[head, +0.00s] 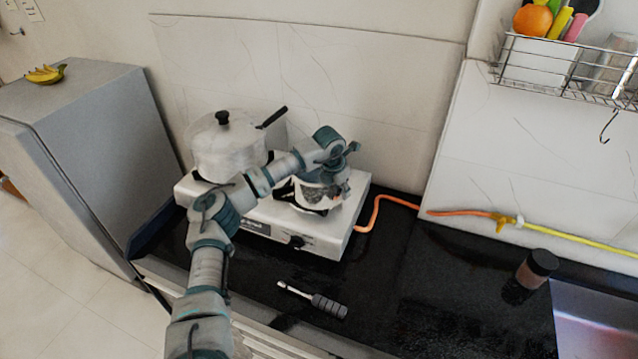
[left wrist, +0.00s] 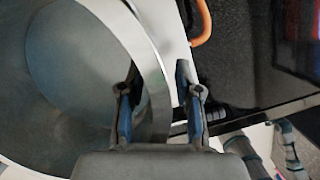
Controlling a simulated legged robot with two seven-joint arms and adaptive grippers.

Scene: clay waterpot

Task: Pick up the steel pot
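The steel pot (head: 312,196) stands on the right side of the white stove (head: 318,243), partly hidden by my left arm. In the left wrist view its round opening and bright wall (left wrist: 152,88) fill the left side. My left gripper (left wrist: 156,70) is open, with one finger over the inside of the pot and the other outside, so the wall shows between them. I cannot tell whether either finger touches it. In the head view the gripper is mostly hidden at the pot. My right gripper is not in view.
A lidded pot (head: 228,146) with a black handle stands on the stove's left side. An orange hose (head: 376,205) runs right from the stove. A grey-handled tool (head: 328,305) lies in front, and a dark jar (head: 537,269) stands at right. The counter between is clear.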

